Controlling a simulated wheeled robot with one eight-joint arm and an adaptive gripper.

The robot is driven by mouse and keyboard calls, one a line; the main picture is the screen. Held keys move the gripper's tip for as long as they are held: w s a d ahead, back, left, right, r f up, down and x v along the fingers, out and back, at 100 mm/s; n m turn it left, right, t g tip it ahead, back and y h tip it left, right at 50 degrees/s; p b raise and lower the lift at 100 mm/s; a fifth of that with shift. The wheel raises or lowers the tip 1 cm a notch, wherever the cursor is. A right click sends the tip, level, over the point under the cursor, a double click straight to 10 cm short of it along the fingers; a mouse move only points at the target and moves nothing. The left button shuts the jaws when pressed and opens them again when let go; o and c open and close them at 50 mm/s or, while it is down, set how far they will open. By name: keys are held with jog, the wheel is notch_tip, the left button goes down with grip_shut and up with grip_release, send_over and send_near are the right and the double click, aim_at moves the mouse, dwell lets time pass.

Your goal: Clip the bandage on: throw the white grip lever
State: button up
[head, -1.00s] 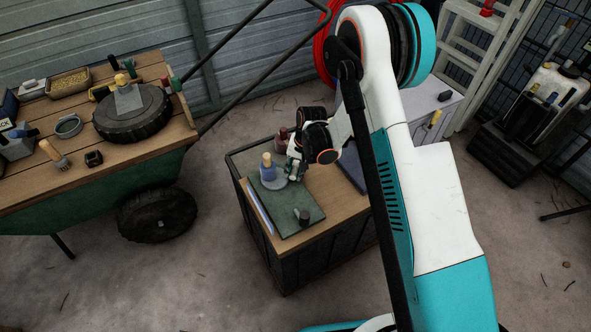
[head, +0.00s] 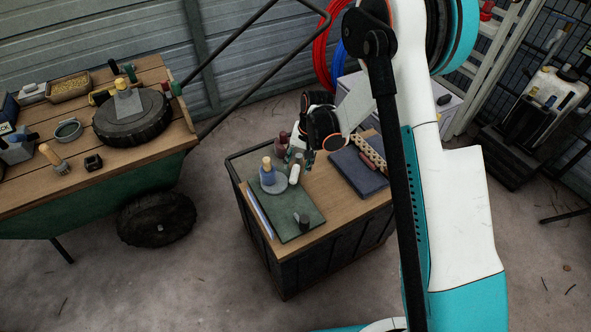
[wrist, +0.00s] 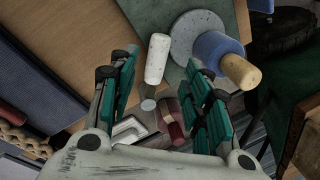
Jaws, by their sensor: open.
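The white grip lever (wrist: 157,58) is a short white cylinder; in the head view it shows (head: 295,174) beside the grey disc (head: 274,187) on the green mat. A blue roll (head: 268,175) with a tan knob on top, perhaps the bandage, stands on this disc; both roll (wrist: 215,50) and disc (wrist: 193,36) show in the wrist view. My gripper (wrist: 160,70) is open, its teal fingers on either side of the white grip's line of sight. In the head view my gripper (head: 299,156) is just behind the grip. Contact cannot be told.
A dark red bottle (head: 281,146) stands behind the disc. A small dark cylinder (head: 304,222) stands on the mat's front (head: 290,228). A dark blue pad (head: 357,174) with a braided item lies to the right. A loaded wooden cart (head: 35,190) stands left.

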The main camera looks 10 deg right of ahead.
jog(key=shift+s+d+r, duration=0.1)
jog(key=shift+d+r, duration=0.15)
jog(key=shift+r, duration=1)
jog(key=shift+s+d+r, duration=0.1)
jog(key=shift+d+r, duration=0.1)
jog(key=shift+r, duration=1)
jog(key=s+d+r+n+t, duration=0.1)
jog(key=s+d+r, duration=0.1)
jog(key=s+r, duration=0.35)
jog(key=s+d+r+t, duration=0.1)
jog(key=s+d+r, duration=0.1)
jog(key=r, duration=0.6)
jog(key=s+d+r+n+t, duration=0.1)
jog(key=s+d+r, duration=0.1)
jog(key=s+r, duration=0.35)
jog(key=s+d+r+t+h, duration=0.1)
jog(key=s+d+r, duration=0.1)
jog(key=s, duration=0.5)
jog(key=s+d+r+n+t+h, duration=0.1)
jog(key=s+d+r+t, duration=0.1)
jog(key=s, duration=0.6)
notch_tip(320, 180, up, 2)
jog(key=shift+s+d+r+n+t, duration=0.2)
jog(key=shift+d+n+t, duration=0.1)
jog(key=shift+d, duration=0.4)
